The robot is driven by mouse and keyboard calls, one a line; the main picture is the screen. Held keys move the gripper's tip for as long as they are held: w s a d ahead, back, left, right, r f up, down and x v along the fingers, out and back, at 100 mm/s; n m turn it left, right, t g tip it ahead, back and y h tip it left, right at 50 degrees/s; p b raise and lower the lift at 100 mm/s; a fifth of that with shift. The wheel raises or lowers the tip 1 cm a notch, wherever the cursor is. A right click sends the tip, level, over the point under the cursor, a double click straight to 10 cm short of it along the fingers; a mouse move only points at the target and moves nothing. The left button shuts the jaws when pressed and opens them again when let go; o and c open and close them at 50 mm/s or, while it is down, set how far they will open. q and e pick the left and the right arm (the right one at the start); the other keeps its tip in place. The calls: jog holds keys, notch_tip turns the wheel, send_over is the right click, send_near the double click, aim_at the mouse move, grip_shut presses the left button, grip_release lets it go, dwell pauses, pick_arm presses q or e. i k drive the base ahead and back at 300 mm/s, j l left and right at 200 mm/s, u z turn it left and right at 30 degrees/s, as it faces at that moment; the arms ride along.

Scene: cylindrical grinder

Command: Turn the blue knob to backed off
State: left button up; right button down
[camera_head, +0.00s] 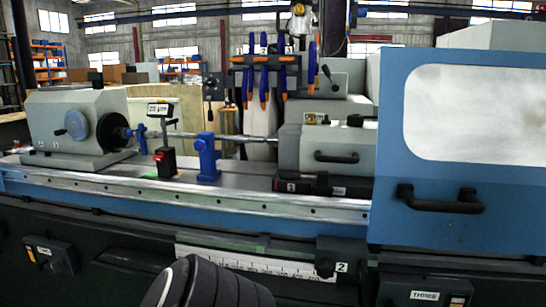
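A blue steady-like bracket (207,160) stands upright on the machine bed near the middle, with a small blue top close to the horizontal shaft (238,138). A smaller blue piece (141,138) sits on the shaft further left. Neither gripper shows; only a dark rounded part of mine fills the bottom, left of centre.
A black-and-red stand with a "25 µm" display (159,110) stands left of the bracket. The grey tailstock (328,148) is to its right. A blue door with a black handle (440,204) covers the right side.

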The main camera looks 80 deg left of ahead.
aim_at(200, 146)
jog(key=u, duration=3)
jog(key=z, duration=0.1)
jog(key=i+l, duration=0.05)
